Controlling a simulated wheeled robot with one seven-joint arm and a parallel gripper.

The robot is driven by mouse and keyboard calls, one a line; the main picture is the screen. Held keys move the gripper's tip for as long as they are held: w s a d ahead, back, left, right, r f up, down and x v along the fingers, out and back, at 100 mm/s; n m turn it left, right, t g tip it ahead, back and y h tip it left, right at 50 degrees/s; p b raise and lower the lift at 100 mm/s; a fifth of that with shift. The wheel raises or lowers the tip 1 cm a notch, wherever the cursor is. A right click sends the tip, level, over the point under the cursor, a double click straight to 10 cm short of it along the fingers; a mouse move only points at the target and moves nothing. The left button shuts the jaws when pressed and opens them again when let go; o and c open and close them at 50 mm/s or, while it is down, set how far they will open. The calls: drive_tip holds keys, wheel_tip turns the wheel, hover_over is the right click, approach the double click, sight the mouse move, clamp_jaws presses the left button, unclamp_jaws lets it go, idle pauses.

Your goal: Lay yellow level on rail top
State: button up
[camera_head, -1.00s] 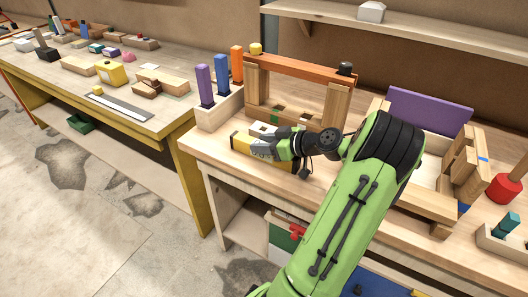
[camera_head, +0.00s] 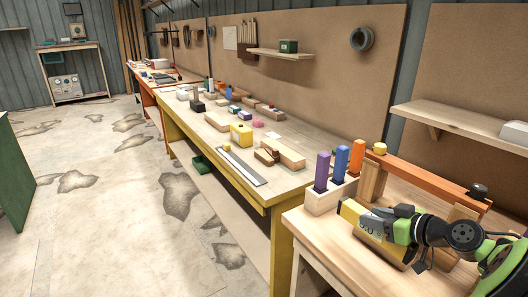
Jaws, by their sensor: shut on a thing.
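The yellow level (camera_head: 349,211) lies at the front left of the near bench, a long yellow block with a dark face and markings. My gripper (camera_head: 392,231) is shut on it and covers part of it. I cannot tell whether the level touches the bench top. The orange rail (camera_head: 425,178) spans wooden posts behind and to the right of the gripper. A yellow cap (camera_head: 379,148) is at its left end and a black knob (camera_head: 478,191) near its right end. My arm hides part of the right post.
A wooden block with purple (camera_head: 322,171), blue (camera_head: 341,163) and orange (camera_head: 357,157) pegs stands left of the rail, close behind the level. A long yellow-framed bench (camera_head: 262,202) with many small items is at left. Open floor (camera_head: 120,220) lies left.

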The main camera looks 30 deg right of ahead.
drive_tip(key=w+a+f+n+g+y+p, duration=0.1)
drive_tip(key=w+a+f+n+y+p, duration=0.15)
drive_tip(key=w+a, duration=0.35)
drive_tip(key=w+a+f+n+y+p, duration=0.2)
drive_tip(key=w+a+y+p, duration=0.15)
drive_tip(key=a, duration=0.45)
drive_tip(key=a+f+n+g+y+p, duration=0.2)
drive_tip(key=a, duration=0.8)
drive_tip(key=a+f+n+g+y+p, duration=0.1)
drive_tip(key=a+f+n+g+p, duration=0.1)
drive_tip(key=a, duration=0.9)
drive_tip(key=shift+a+f+n+y, duration=0.2)
drive_tip(key=shift+n+y, duration=0.2)
drive_tip(key=shift+n, duration=0.35)
